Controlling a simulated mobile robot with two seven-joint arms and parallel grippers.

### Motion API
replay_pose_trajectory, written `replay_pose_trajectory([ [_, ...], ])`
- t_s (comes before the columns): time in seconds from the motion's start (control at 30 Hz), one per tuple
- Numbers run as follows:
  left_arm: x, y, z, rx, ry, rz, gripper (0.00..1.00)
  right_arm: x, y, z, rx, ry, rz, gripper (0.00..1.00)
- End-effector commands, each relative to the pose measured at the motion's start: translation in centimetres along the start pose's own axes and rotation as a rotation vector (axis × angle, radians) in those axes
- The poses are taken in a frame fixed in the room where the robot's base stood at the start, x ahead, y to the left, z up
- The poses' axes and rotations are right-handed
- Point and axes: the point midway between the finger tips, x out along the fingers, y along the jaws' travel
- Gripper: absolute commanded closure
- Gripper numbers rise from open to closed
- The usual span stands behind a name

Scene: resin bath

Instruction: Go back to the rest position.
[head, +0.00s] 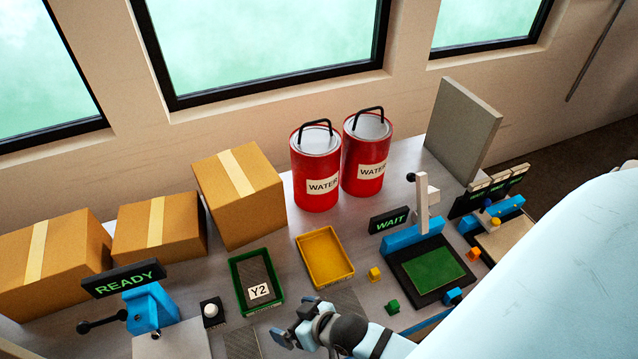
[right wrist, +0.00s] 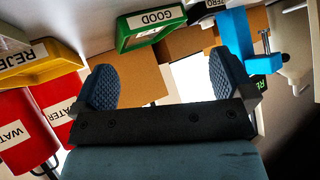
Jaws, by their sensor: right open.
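My right gripper (head: 293,324) is at the lower middle of the head view, over the front of the table, with its jaws apart. In the right wrist view its two blue padded fingers (right wrist: 167,84) stand wide apart with nothing between them. The right wrist view shows the green tray (right wrist: 150,32) labelled GOOD and the yellow tray (right wrist: 45,60) labelled REJECT. My left gripper is not in view.
Two red WATER cans (head: 316,168) and cardboard boxes (head: 240,192) line the back. A blue device (head: 150,308) under a READY sign (head: 124,279) stands at left. A WAIT sign (head: 389,220) and a station with a green plate (head: 433,269) stand at right.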

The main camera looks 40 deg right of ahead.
Motion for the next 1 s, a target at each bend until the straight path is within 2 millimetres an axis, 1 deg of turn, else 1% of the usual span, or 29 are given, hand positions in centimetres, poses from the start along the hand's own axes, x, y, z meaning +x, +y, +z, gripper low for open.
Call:
replay_pose_trajectory([
  [0.03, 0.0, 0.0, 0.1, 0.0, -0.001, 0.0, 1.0, -1.2, 0.8, 1.1, -0.032, 0.02, 0.032, 0.0],
  [0.1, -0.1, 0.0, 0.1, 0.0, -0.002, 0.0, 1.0, -2.4, 1.8, 1.9, -0.082, 0.046, 0.066, 0.0],
  [0.23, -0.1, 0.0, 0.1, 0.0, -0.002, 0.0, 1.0, -3.6, 2.7, 2.7, -0.135, 0.07, 0.101, 0.0],
  [1.0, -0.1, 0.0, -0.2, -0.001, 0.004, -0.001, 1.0, -3.8, 2.9, 2.7, -0.144, 0.073, 0.105, 0.0],
])
